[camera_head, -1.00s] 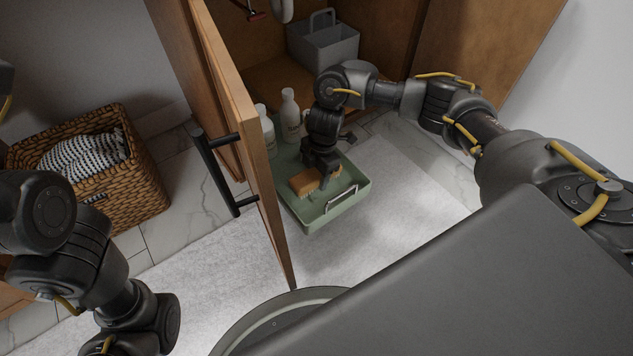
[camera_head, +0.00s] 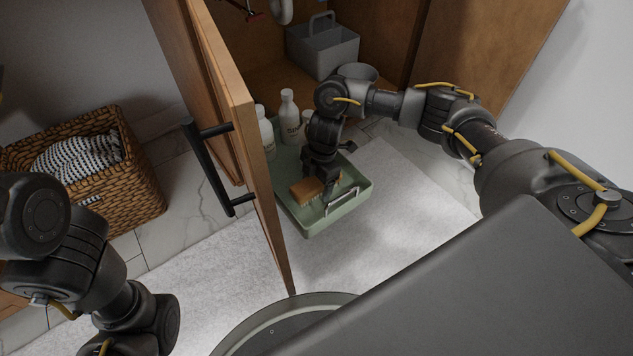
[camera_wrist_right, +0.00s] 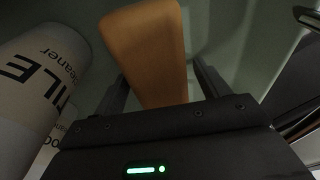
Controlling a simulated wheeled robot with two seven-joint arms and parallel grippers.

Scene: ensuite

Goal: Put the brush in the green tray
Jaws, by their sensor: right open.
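The brush (camera_head: 306,190), with a tan-brown wooden back, is inside the green tray (camera_head: 310,231), near its front left part. My right gripper (camera_head: 325,187) is low over the tray, right at the brush, with its jaws open. In the right wrist view, the brush (camera_wrist_right: 146,40) shows between and beyond the two spread fingers of the gripper (camera_wrist_right: 162,88). The gripper and wrist hide part of the brush in the head view. My left arm shows at the lower left, but its gripper is out of the picture.
White bottles (camera_head: 290,115) stand at the tray's back; a labelled cleaner bottle (camera_wrist_right: 35,85) is close left of the right gripper. The open cabinet door (camera_head: 245,130) borders the tray's left. A grey caddy (camera_head: 323,48) stands inside the cabinet. A wicker basket (camera_head: 135,190) is left.

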